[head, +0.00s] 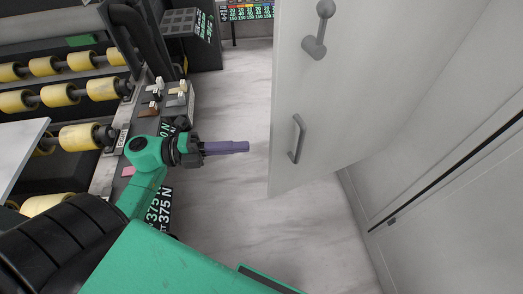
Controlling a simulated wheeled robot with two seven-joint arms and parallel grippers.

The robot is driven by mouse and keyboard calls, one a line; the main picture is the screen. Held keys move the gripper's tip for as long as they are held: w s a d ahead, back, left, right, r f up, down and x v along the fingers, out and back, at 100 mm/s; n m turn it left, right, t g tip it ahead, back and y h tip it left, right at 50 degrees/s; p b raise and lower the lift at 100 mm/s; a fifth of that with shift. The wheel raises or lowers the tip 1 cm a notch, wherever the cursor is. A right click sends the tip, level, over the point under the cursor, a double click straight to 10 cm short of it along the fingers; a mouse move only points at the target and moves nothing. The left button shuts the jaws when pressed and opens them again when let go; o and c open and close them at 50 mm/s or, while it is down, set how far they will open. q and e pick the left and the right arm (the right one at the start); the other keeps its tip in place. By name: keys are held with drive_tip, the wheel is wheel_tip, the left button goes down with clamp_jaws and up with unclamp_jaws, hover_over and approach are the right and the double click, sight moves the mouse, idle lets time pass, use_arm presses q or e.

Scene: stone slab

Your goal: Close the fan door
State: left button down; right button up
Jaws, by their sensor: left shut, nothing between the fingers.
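The fan door (345,95) is a tall light grey panel standing open at the centre right of the head view. It has a grey bar handle (297,138) low near its left edge and a round-knobbed grey lever (318,32) higher up. My left gripper (247,147) has its purple fingers shut and empty. It points right, toward the door's left edge and handle, with a visible gap between them in the picture. My right gripper is out of view.
A machine with yellow rollers (60,95) and a control panel with small switches (168,97) stands on the left. A grey cabinet wall (440,200) runs along the right. The pale marbled floor (300,230) between them is clear.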

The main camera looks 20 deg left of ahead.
sight(272, 130)
use_arm(q)
drive_tip(key=w+d+p, duration=0.1)
drive_tip(key=w+p, duration=0.1)
drive_tip(key=w+d+p, duration=0.2)
drive_tip(key=w, duration=0.1)
drive_tip(key=w+d+p, duration=0.2)
drive_tip(key=w, duration=0.1)
drive_tip(key=shift+w+d+f, duration=0.15)
drive_tip(key=shift+w, duration=0.05)
drive_tip(key=shift+w+a+f, duration=0.15)
drive_tip(key=shift+a, duration=0.15)
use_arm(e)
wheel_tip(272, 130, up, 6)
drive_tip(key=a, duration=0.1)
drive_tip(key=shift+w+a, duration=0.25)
